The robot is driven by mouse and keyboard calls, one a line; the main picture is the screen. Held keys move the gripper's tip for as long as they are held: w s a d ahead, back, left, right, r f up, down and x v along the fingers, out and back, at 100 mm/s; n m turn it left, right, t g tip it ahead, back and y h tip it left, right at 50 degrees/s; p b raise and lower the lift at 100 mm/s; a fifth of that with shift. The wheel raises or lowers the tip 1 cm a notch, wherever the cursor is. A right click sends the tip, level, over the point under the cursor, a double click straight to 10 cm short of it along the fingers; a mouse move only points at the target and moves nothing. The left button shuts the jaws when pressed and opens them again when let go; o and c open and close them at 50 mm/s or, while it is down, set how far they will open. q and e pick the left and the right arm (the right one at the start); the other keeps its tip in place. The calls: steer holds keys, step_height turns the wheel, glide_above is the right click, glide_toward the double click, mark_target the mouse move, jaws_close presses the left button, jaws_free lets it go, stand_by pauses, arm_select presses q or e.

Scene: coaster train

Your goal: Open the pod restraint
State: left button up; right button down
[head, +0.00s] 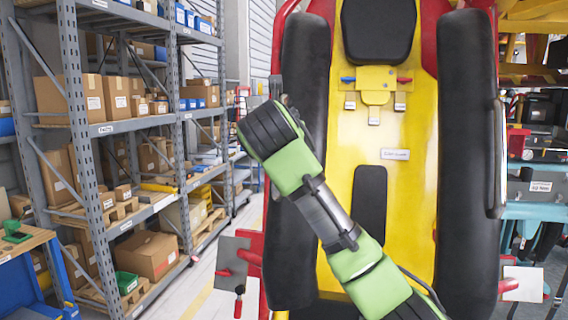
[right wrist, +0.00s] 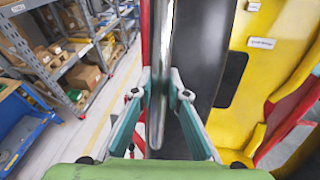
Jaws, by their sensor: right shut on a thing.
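The pod seat (head: 408,170) is yellow with a black headrest (head: 378,30). Two long black padded restraint sides flank it, the left pad (head: 303,180) and the right pad (head: 464,150). A grey metal handle bar (head: 497,160) runs along the outer edge of the right pad. In the right wrist view, a similar upright metal bar (right wrist: 160,30) stands beside a black pad (right wrist: 197,60). My right gripper (right wrist: 160,82) is shut on this bar. In the head view my green and black right arm crosses the left pad and hides that gripper. My left gripper is not seen.
Grey shelving (head: 75,110) with cardboard boxes stands on the left, with a clear aisle floor (head: 205,302) between it and the pod. A blue workbench (head: 30,265) is at lower left. Teal equipment cases (head: 537,185) stand at the right.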

steer(key=s+r+g, duration=0.1)
steer(key=s+r, duration=0.1)
steer(key=r, duration=0.4)
steer(key=s+a+r+g, duration=0.1)
steer(key=s+r, duration=0.1)
steer(key=r, duration=0.4)
steer(key=shift+s+a+r+g+y, duration=0.25)
steer(key=shift+a+r+g+y, duration=0.05)
steer(key=shift+g+y, duration=0.1)
steer(key=c, duration=2)
jaws_free()
steer(key=shift+o, duration=0.2)
steer(key=shift+s, duration=0.1)
steer(key=v, duration=1.2)
steer(key=shift+a, duration=0.1)
steer(key=shift+c, duration=0.4)
